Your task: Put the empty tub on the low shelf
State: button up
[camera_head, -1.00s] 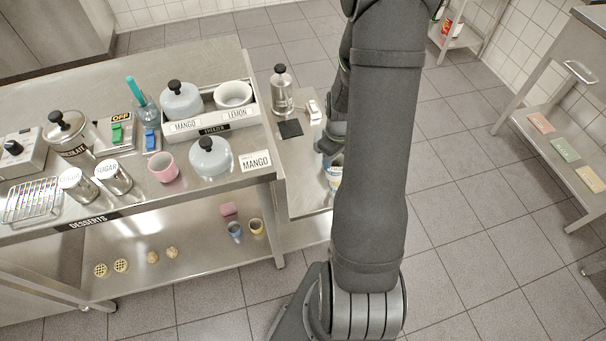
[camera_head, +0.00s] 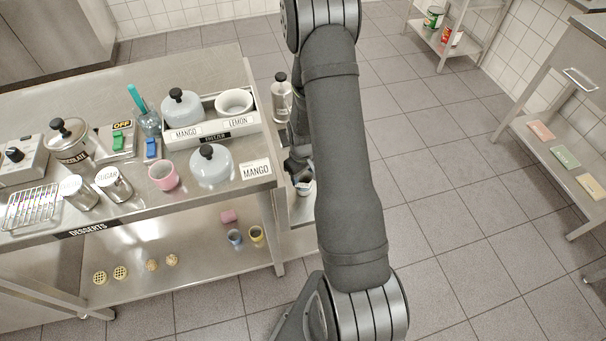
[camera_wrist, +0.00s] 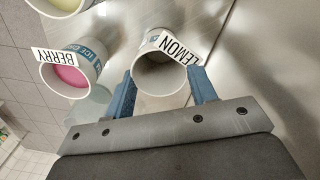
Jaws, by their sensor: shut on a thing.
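In the wrist view, an empty white tub (camera_wrist: 160,76) with a LEMON label and a blue band stands between the two blue fingers of my gripper (camera_wrist: 162,84), which is shut on it. Its grey inside shows. A BERRY tub (camera_wrist: 88,62) with pink contents is beside it at the left. In the head view my gripper (camera_head: 298,168) is at the side counter right of the dessert table, partly behind my arm. A white tub (camera_head: 305,187) shows just below it; its label is unreadable there. The dessert table's low shelf (camera_head: 200,262) holds small cups and round pastries.
Another tub (camera_wrist: 62,5) with pale yellow contents is at the wrist view's top left. A steel bottle (camera_head: 281,100) stands behind my gripper. The right bench has a lower shelf (camera_head: 545,140) with coloured cards. A rack (camera_head: 440,42) with cans stands at the back. Open floor lies between.

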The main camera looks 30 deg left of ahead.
jog(key=shift+f, duration=0.15)
jog(key=o, duration=1.2)
notch_tip(320, 180, up, 12)
jog(key=shift+s, duration=0.1)
notch_tip(320, 180, down, 12)
dwell(0.8)
